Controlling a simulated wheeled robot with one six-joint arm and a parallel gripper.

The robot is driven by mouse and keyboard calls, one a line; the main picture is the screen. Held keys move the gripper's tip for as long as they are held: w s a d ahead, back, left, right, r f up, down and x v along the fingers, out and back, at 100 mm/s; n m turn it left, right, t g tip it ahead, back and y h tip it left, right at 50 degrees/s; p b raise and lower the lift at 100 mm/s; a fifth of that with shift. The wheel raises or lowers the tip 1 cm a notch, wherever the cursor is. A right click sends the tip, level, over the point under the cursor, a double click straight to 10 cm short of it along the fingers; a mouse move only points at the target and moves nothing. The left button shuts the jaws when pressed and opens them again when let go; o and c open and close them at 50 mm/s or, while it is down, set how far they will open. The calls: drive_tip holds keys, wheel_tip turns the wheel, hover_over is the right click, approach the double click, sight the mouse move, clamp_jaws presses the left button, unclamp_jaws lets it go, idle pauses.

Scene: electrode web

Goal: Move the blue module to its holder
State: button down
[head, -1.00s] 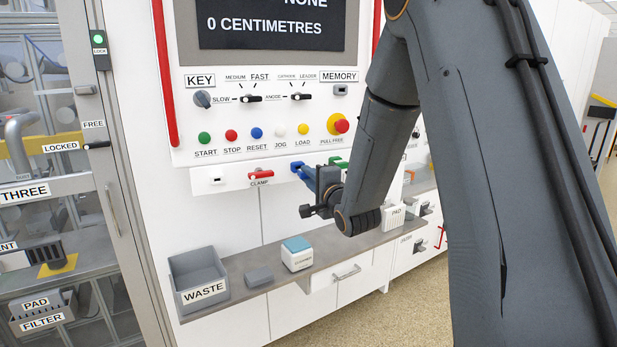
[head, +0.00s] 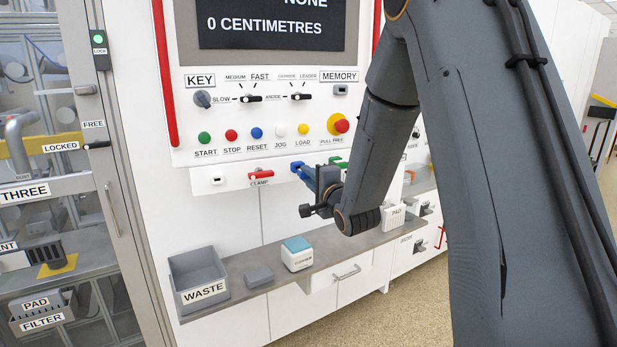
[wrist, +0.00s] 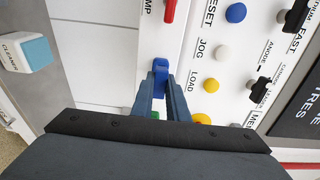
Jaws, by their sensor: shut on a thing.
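The blue module (wrist: 160,70) shows in the wrist view between the tips of my gripper (wrist: 160,85), which is shut on it. It also shows in the head view as a small blue piece (head: 297,167) at the white ledge below the buttons, at the end of my gripper (head: 306,172). I cannot tell whether it touches the ledge. A green piece (head: 340,162) sits on the ledge just to the right, partly behind my arm. I cannot make out which place is the blue module's holder.
A red clamp lever (head: 261,175) is left of my gripper on the ledge. Below, the grey shelf holds a waste bin (head: 203,292), a flat grey block (head: 259,276) and a white cleaner box with a blue top (head: 297,254). Coloured buttons (head: 256,133) line the panel above.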

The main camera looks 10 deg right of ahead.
drive_tip(key=shift+w+a+b, duration=0.25)
drive_tip(key=shift+w+b, duration=0.05)
drive_tip(key=shift+w, duration=1)
drive_tip(key=c, duration=1.6)
unclamp_jaws()
drive_tip(key=shift+c, duration=0.2)
drive_tip(key=s+d+b, duration=0.1)
drive_tip(key=s+b, duration=0.1)
drive_tip(key=s, duration=0.5)
drive_tip(key=shift+s+d, duration=0.2)
drive_tip(key=shift+s, duration=0.15)
